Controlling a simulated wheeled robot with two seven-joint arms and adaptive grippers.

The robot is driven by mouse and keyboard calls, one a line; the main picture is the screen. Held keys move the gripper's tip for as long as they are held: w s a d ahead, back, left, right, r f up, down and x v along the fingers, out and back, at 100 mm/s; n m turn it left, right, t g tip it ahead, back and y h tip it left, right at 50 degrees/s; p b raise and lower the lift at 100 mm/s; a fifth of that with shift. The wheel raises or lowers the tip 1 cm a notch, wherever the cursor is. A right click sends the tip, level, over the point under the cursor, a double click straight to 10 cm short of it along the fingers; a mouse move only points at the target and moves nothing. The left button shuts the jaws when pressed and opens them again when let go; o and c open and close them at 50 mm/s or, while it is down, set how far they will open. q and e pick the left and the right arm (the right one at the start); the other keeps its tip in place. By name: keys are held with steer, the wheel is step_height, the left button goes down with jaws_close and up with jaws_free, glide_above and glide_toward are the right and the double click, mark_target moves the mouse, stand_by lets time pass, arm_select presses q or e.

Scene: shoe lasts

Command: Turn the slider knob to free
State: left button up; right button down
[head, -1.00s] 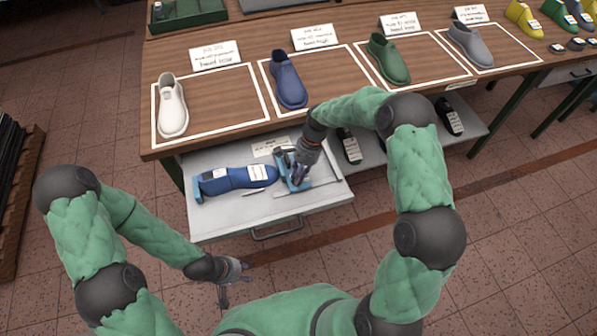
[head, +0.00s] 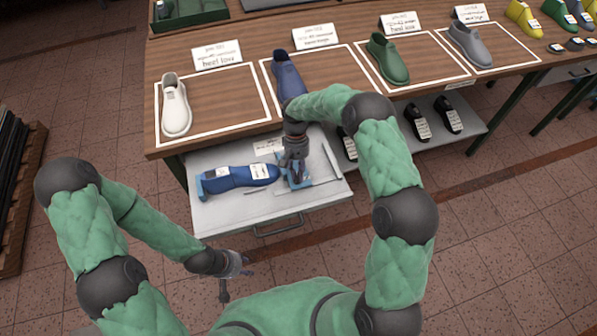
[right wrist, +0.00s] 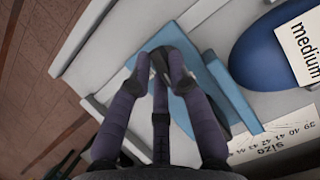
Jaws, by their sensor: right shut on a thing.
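The blue slider (head: 307,182) stands in the open drawer at the toe of a blue shoe last (head: 238,177). In the right wrist view the slider is a light blue bar (right wrist: 215,82) beside the blue last (right wrist: 268,62). My right gripper (head: 293,172) is over the slider, its fingers shut on the knob; the fingers (right wrist: 162,72) hide most of the knob, so its setting cannot be read. My left gripper (head: 236,270) is open and empty, in front of the drawer and apart from it.
The drawer (head: 225,215) also holds a size card (right wrist: 275,142) and a medium label (right wrist: 300,42). On the table above stand white (head: 175,105), blue (head: 288,75), green (head: 387,58) and grey (head: 468,43) shoes. Black lasts (head: 417,122) lie on a shelf to the right.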

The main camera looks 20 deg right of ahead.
steer(key=shift+s+f+n+h, duration=0.15)
steer(key=shift+n+h, duration=0.25)
steer(key=shift+n, duration=0.6)
steer(key=c, duration=1.1)
jaws_free()
steer(key=shift+c, duration=0.2)
steer(key=shift+w+r, duration=0.2)
steer(key=shift+r, duration=0.1)
steer(key=v, duration=1.1)
steer(key=shift+r, duration=0.15)
